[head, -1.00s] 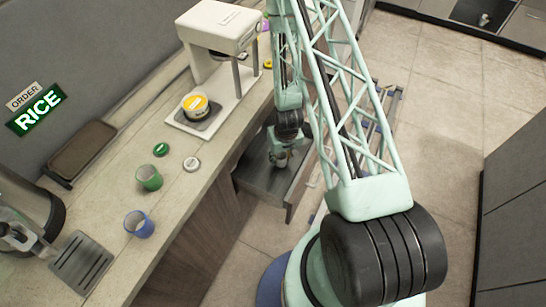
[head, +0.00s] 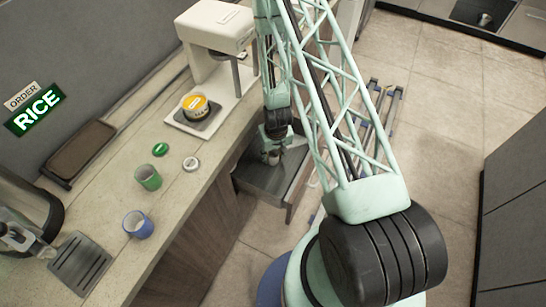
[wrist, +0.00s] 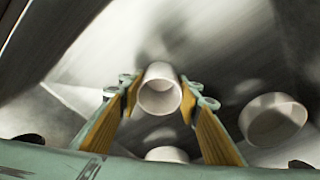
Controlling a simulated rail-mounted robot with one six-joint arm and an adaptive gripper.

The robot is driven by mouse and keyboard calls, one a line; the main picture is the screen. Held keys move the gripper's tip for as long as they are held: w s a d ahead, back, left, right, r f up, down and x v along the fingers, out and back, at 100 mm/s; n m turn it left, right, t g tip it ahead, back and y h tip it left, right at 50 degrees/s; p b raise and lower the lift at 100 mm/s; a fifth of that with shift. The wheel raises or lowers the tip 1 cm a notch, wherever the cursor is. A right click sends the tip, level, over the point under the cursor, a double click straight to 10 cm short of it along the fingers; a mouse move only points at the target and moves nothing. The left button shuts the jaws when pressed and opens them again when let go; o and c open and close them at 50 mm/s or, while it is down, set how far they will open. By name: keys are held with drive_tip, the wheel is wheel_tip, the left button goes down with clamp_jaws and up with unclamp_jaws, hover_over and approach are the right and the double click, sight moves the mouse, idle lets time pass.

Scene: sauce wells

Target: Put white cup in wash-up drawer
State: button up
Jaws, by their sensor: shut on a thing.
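My gripper (wrist: 160,105) is shut on a white cup (wrist: 159,91), held between its two yellow-padded fingers with the cup's open mouth toward the wrist camera. In the head view my gripper (head: 271,156) is at the open grey drawer (head: 270,184) below the counter, over its left part. The held cup is small and hard to make out there. In the wrist view the metal drawer interior surrounds the fingers. Another white cup (wrist: 273,120) is to the right of the held one, and a further white cup (wrist: 166,154) is partly cut off below it.
A white machine (head: 215,32) with a yellow-topped tub (head: 195,105) stands behind. The drawer walls are close around my gripper.

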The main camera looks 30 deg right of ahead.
drive_tip(key=shift+f, duration=0.1)
idle(0.3)
drive_tip(key=o, duration=0.9)
drive_tip(key=shift+s+a+r+p, duration=0.1)
drive_tip(key=shift+s+r+p, duration=0.15)
drive_tip(key=shift+r, duration=1.75)
drive_tip(key=shift+s+a+r+p, duration=0.15)
drive_tip(key=shift+s+r, duration=0.2)
drive_tip(key=shift+r, duration=1.7)
drive_tip(key=shift+s+r+p, duration=0.2)
drive_tip(key=shift+s+r, duration=0.1)
drive_tip(key=shift+r, duration=1.7)
